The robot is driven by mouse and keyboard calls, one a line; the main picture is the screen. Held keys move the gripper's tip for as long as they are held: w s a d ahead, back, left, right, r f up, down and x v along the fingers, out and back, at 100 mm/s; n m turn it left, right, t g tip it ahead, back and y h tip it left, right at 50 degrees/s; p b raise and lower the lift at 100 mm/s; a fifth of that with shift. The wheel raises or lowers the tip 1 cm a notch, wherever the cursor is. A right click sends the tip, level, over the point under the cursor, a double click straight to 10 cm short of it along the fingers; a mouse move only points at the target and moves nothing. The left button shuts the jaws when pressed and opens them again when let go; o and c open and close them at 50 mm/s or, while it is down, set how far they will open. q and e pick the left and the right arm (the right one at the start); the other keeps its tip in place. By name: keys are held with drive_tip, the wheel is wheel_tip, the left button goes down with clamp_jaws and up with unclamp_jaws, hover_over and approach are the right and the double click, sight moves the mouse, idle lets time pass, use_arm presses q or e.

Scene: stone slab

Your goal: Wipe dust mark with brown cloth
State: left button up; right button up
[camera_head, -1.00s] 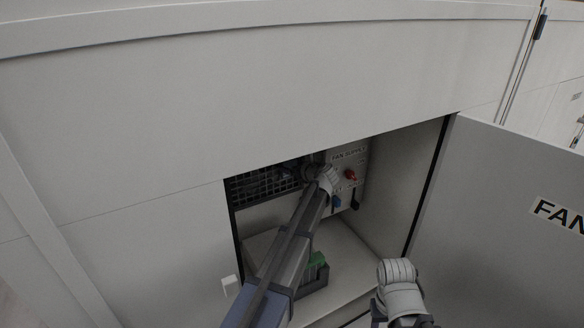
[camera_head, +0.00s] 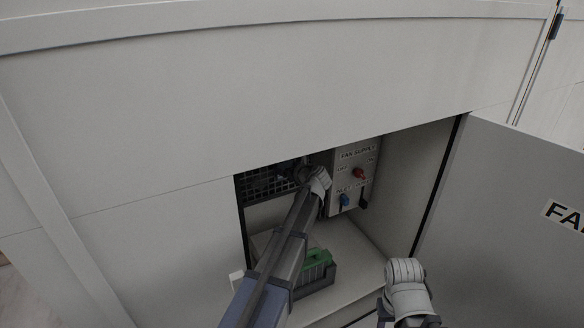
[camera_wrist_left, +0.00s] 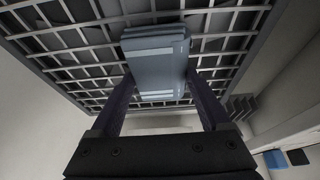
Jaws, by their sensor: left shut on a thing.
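My left gripper (camera_wrist_left: 162,78) is shut on a blue-grey block (camera_wrist_left: 156,46) in the left wrist view, with one dark finger on each side of it. The block is in front of a metal grille (camera_wrist_left: 75,42); I cannot tell whether it touches. In the head view my left arm reaches into an open cabinet, and the left gripper (camera_head: 280,182) is a dark shape before the grille (camera_head: 243,190), its details unclear. I see no brown cloth or dust mark. My right arm shows at the bottom right, but its gripper is out of sight.
A dark tray (camera_head: 322,281) with green items (camera_head: 317,259) stands on the cabinet floor. The open door (camera_head: 500,210) bounds the right.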

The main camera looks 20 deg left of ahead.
use_arm(q)
drive_tip(key=shift+s+a, duration=0.35)
drive_tip(key=shift+a, duration=0.05)
drive_tip(key=shift+s+a, duration=1.1)
drive_tip(key=shift+s, duration=0.25)
drive_tip(key=shift+s, duration=0.1)
drive_tip(key=shift+s+a, duration=1.1)
drive_tip(key=shift+s, duration=0.05)
drive_tip(key=shift+s+a, duration=1.05)
drive_tip(key=shift+s, duration=0.25)
drive_tip(key=shift+d, duration=0.1)
